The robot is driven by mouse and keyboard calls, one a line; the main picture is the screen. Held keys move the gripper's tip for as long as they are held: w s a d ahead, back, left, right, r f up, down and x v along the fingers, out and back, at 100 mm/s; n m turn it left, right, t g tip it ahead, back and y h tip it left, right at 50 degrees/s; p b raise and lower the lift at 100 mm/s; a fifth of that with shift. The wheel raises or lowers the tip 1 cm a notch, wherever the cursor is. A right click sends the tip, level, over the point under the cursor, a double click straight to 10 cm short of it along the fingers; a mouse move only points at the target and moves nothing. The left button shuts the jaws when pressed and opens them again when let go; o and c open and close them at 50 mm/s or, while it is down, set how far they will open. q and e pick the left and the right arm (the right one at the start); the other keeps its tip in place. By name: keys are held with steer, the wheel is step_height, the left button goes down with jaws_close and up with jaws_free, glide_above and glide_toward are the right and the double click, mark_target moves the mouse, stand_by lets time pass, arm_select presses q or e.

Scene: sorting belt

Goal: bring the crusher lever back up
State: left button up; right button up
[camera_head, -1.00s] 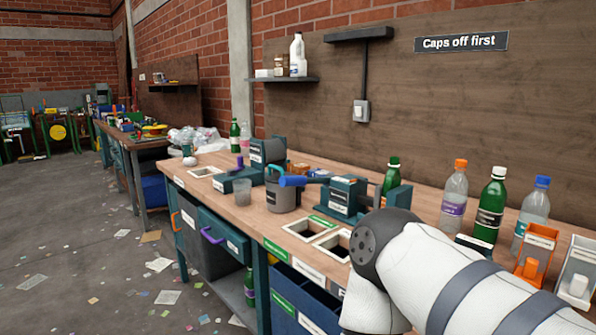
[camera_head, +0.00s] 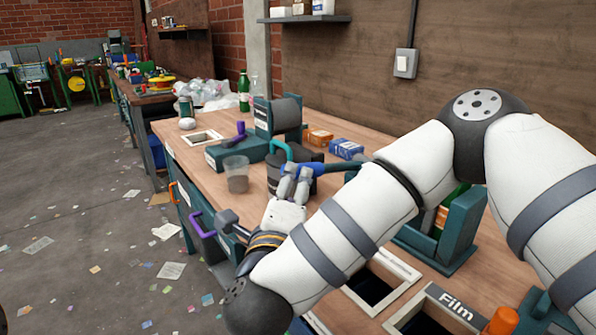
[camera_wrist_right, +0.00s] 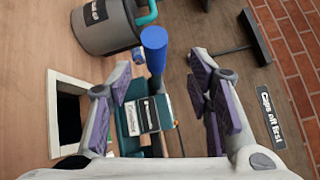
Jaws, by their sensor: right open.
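The crusher (camera_head: 462,222) is a teal frame on the bench, partly hidden behind my right arm in the head view. Its body also shows in the right wrist view (camera_wrist_right: 140,118). Its lever has a blue handle (camera_head: 312,167) that lies low, pointing left over the bench. In the right wrist view the handle (camera_wrist_right: 154,50) appears between the two fingers but beyond their tips. My right gripper (camera_head: 294,186) is open and empty, close to the handle's end; contact cannot be told. Its purple-padded fingers show in the right wrist view (camera_wrist_right: 162,80). My left gripper is not in view.
A grey pail (camera_wrist_right: 100,30) with a teal handle stands beside the lever's end. A clear cup (camera_head: 236,176) stands left of it. Orange (camera_head: 318,136) and blue (camera_head: 346,148) boxes lie behind. Bench openings, one labelled Film (camera_head: 455,305), lie at the front.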

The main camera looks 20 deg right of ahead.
mark_target(297, 176)
steer(key=x, duration=0.9)
steer(key=shift+w+f, duration=0.1)
steer(key=shift+f, duration=0.2)
jaws_close()
